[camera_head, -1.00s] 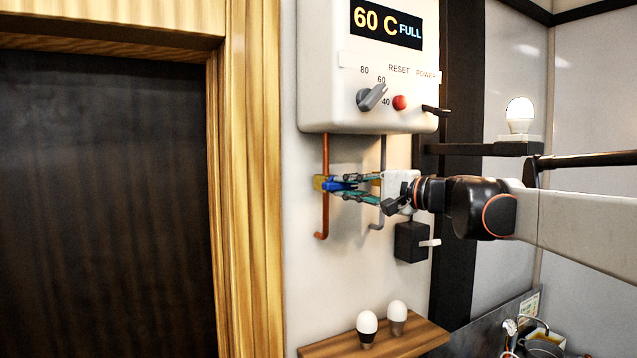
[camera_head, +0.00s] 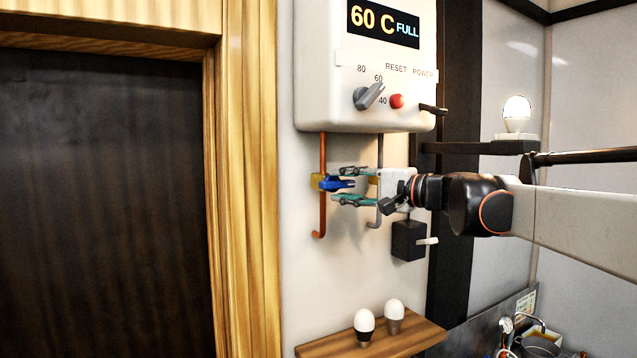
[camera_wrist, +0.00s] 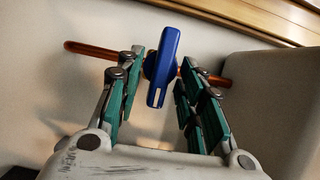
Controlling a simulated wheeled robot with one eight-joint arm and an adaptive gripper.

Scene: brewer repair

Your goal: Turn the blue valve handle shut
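The blue valve handle (camera_head: 340,184) sits on a brass valve body (camera_head: 317,182) on the copper pipe (camera_head: 322,217) under the boiler. In the wrist view the blue handle (camera_wrist: 161,66) lies crosswise to the copper pipe (camera_wrist: 90,50). My gripper (camera_head: 340,185) is open, with one finger above and one below the handle. In the wrist view my gripper (camera_wrist: 163,68) shows its green-padded fingers on either side of the handle, with a gap on both sides. Part of the handle's far side and the valve body are hidden there.
The white boiler (camera_head: 320,90) hangs above, with a grey dial (camera_head: 368,96) and red button (camera_head: 396,101). A grey pipe (camera_head: 379,150) runs behind my gripper. A black box with a lever (camera_head: 408,240) is below. A wooden shelf (camera_head: 400,345) holds two bulbs.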

